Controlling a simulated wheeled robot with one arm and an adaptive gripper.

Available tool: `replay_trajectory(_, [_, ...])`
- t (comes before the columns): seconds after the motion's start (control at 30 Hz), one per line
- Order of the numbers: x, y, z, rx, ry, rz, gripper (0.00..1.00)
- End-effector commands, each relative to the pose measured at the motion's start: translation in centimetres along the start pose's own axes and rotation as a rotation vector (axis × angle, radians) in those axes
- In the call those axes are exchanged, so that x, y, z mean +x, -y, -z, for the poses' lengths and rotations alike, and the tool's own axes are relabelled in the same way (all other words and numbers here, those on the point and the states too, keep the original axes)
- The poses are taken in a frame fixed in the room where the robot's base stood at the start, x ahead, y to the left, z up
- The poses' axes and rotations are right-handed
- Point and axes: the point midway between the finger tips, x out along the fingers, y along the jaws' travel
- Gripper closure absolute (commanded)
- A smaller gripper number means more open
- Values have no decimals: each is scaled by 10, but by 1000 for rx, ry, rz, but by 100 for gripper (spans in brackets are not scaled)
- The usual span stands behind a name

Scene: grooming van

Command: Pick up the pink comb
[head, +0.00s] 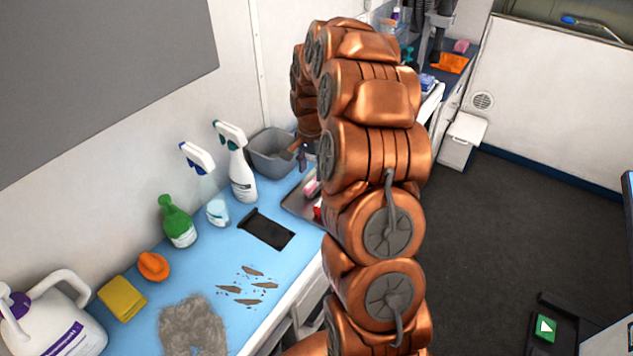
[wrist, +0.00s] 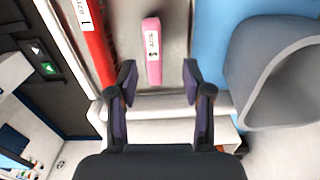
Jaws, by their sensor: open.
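The pink comb (wrist: 152,48) looks like a narrow pink bar with a white label in the wrist view. It lies on a grey metal tray (wrist: 176,42), and no teeth can be made out. My gripper (wrist: 158,80) is open and empty, with its fingertips on either side of the comb's near end in the picture. I cannot tell how high above it they are. In the head view a small pink part of the comb (head: 312,187) shows on the tray (head: 294,206), partly hidden by my arm.
A red labelled object (wrist: 97,45) lies left of the comb. A grey bin (wrist: 254,75) stands right of the tray in the wrist view. Spray bottles (head: 241,172) and a black flat item (head: 266,229) stand or lie on the blue counter (head: 222,258) in the head view.

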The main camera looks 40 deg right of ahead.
Motion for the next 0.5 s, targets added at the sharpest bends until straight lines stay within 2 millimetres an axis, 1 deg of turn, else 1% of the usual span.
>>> replay_trajectory(0.17, [14, -4, 0, 1, 6, -5, 50])
replay_trajectory(0.33, [38, -6, 1, 3, 8, -7, 50])
replay_trajectory(0.4, [44, -6, 2, 4, 6, -5, 50])
replay_trajectory(0.5, [49, -5, 3, 4, 3, -1, 50])
